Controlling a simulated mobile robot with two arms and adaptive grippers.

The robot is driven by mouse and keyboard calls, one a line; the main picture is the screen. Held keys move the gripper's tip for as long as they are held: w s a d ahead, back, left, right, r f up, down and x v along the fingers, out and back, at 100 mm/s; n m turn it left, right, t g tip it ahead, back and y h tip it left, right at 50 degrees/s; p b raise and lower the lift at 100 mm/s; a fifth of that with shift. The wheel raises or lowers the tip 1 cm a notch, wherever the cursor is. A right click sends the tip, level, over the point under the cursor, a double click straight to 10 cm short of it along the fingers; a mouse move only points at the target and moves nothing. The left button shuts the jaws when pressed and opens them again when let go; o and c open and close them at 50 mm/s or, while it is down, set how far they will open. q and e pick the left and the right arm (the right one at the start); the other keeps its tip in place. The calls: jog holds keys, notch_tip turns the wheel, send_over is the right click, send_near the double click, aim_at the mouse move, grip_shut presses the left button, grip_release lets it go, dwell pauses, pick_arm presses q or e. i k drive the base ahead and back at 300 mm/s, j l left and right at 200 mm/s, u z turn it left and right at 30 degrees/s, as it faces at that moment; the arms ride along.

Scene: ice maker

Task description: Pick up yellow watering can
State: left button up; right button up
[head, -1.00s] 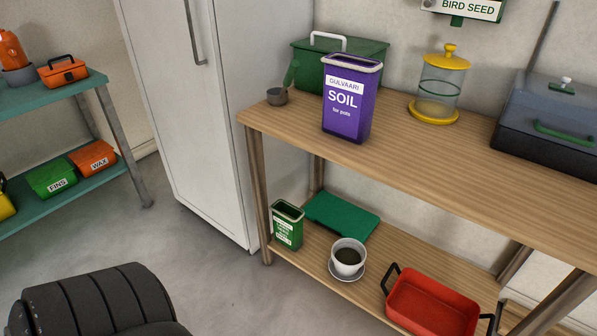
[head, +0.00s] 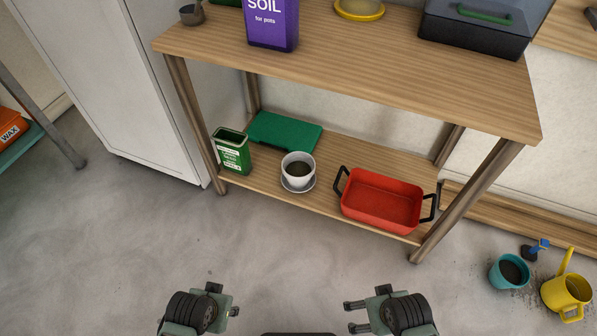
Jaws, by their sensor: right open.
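The yellow watering can (head: 567,297) stands on the grey floor at the lower right edge of the head view. Dark soil lies scattered around it. My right gripper (head: 350,316) is at the bottom, well to the left of the can, with its two fingers apart and nothing between them. My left gripper (head: 234,311) is at the bottom, left of centre. Its finger opening does not show clearly. Both grippers are apart from the can.
A teal pot (head: 509,272) of soil and a blue tool (head: 536,249) are beside the can. The wooden shelf unit (head: 330,55) holds a red tray (head: 382,203), a white cup (head: 298,168) and a green box (head: 232,152). The floor between it and my grippers is clear.

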aim_at(567, 292)
jog(key=z, duration=2.35)
